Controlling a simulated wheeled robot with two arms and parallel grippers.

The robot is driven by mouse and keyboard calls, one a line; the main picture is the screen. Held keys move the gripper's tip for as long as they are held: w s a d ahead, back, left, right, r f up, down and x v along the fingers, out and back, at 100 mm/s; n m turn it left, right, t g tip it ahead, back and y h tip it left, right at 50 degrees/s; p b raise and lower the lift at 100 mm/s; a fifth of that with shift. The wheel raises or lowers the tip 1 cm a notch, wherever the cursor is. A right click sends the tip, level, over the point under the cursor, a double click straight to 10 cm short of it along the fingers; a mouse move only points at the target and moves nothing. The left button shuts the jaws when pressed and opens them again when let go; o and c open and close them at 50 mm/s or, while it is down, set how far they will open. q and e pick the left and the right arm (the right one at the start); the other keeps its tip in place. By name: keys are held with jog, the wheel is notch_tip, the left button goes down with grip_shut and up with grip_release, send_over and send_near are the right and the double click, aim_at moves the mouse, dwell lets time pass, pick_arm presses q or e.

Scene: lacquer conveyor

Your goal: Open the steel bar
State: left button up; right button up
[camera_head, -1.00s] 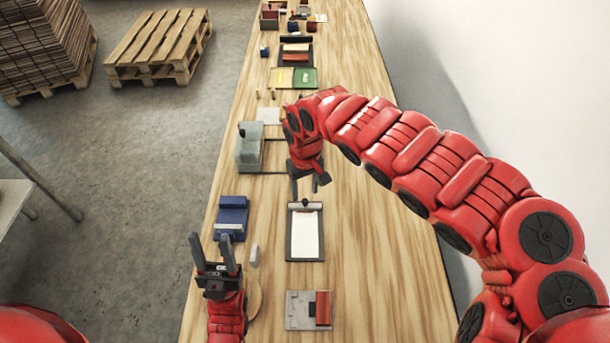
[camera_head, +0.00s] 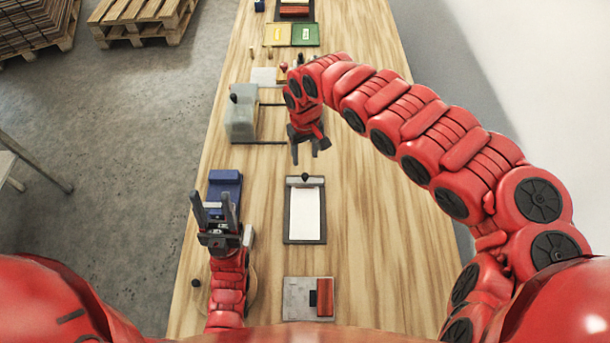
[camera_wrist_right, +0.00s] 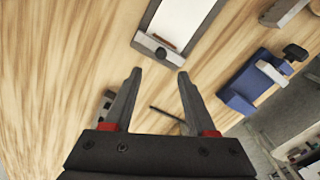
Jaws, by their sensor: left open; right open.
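I cannot tell for sure which part is the steel bar. A grey block with a dark knob (camera_head: 240,122) stands left of my right gripper in the head view. Thin dark rods (camera_head: 270,143) run from it toward that gripper. My right gripper (camera_head: 309,151) is open and empty above the table, just beyond a clipboard with white paper (camera_head: 304,238). In the right wrist view its open fingers (camera_wrist_right: 160,75) frame bare wood, and a thin dark rod (camera_wrist_right: 168,113) shows between them. My left gripper (camera_head: 213,200) is open and empty, overlapping the near end of a blue device (camera_head: 225,178).
A grey plate with a red block (camera_head: 297,299) lies nearest me. Yellow and green panels (camera_head: 305,35) lie farther along the wooden table (camera_head: 365,220). The table's right side is mostly clear beneath my right arm. Pallets (camera_head: 140,20) stand on the floor at the left.

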aim_at(305, 175)
notch_tip(305, 175, down, 7)
jog(key=shift+s+a+f+p, duration=0.15)
jog(key=shift+p, duration=0.75)
jog(key=shift+f, duration=0.5)
grip_shut()
dwell(0.4)
